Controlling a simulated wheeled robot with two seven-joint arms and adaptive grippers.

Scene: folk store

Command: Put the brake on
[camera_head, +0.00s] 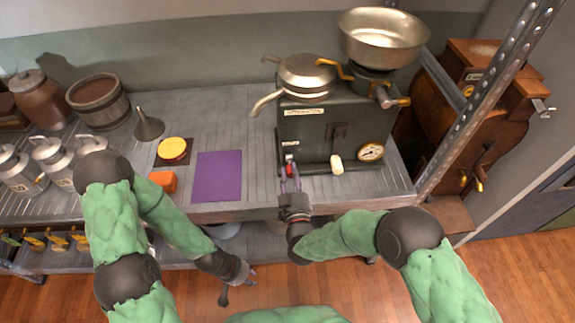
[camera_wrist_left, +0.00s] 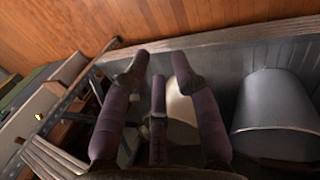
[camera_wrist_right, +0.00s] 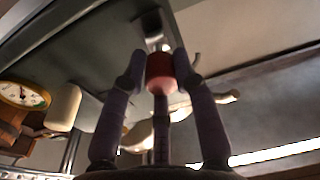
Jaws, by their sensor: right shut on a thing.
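The dark green machine (camera_head: 320,125) stands on the grey counter, with a metal bowl (camera_head: 380,38) on top. A small red knob (camera_head: 290,168) sticks out low on the left of its front; it shows large in the right wrist view (camera_wrist_right: 160,72). My right gripper (camera_head: 290,184) is at the machine's front, its fingers closed around the red knob. A cream handle (camera_head: 336,164) and a round gauge (camera_head: 370,151) are to the right of the knob. My left gripper (camera_head: 238,285) hangs below the counter's front edge, open and empty in the left wrist view (camera_wrist_left: 160,70).
A purple sheet (camera_head: 218,176), an orange block (camera_head: 163,181) and a yellow disc (camera_head: 172,149) lie on the counter left of the machine. Milk cans (camera_head: 53,160) stand further left. A metal post (camera_head: 480,95) rises at the right. Buckets (camera_wrist_left: 280,105) sit under the counter.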

